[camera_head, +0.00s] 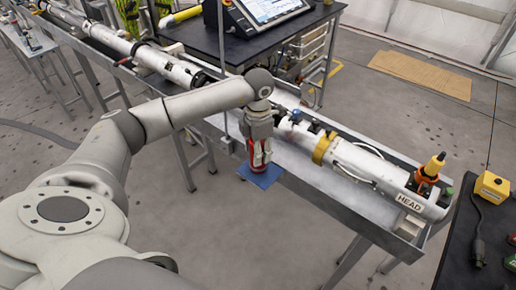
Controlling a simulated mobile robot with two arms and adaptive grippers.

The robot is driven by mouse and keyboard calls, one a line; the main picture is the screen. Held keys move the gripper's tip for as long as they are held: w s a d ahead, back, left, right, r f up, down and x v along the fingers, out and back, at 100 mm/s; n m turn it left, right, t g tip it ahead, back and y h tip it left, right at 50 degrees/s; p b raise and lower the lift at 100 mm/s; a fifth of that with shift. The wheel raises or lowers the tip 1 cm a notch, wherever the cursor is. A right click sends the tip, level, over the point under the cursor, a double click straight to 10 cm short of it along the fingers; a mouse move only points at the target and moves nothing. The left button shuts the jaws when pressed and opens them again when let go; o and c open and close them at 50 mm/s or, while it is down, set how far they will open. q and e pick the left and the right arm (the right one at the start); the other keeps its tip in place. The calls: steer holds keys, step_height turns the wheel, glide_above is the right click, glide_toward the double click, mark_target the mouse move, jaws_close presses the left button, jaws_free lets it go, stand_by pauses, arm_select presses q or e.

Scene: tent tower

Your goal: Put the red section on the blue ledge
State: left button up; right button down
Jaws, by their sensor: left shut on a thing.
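The blue ledge (257,177) is a small flat blue plate at the near side of the long metal trough. My left gripper (259,165) points straight down over the ledge, its arm coming in from the left. It is shut on the red section (255,150), which shows as red strips between and beside the fingers. The fingers hide much of the red section. Its lower end is at or just above the ledge; I cannot tell whether it touches. My right gripper is not in view.
A long white and grey tube (370,168) with a yellow band and a HEAD label lies in the metal trough (330,196) beside the gripper. A black table with a monitor (262,10) stands behind. A dark bench with a yellow box (492,187) is at right.

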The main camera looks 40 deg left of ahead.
arm_select(q)
steer(key=shift+f, duration=0.5)
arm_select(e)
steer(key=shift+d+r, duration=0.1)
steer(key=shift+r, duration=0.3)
arm_select(q)
steer(key=shift+f, duration=0.25)
steer(key=o, duration=1.3)
steer(key=shift+r, duration=0.1)
steer(key=shift+o, duration=0.2)
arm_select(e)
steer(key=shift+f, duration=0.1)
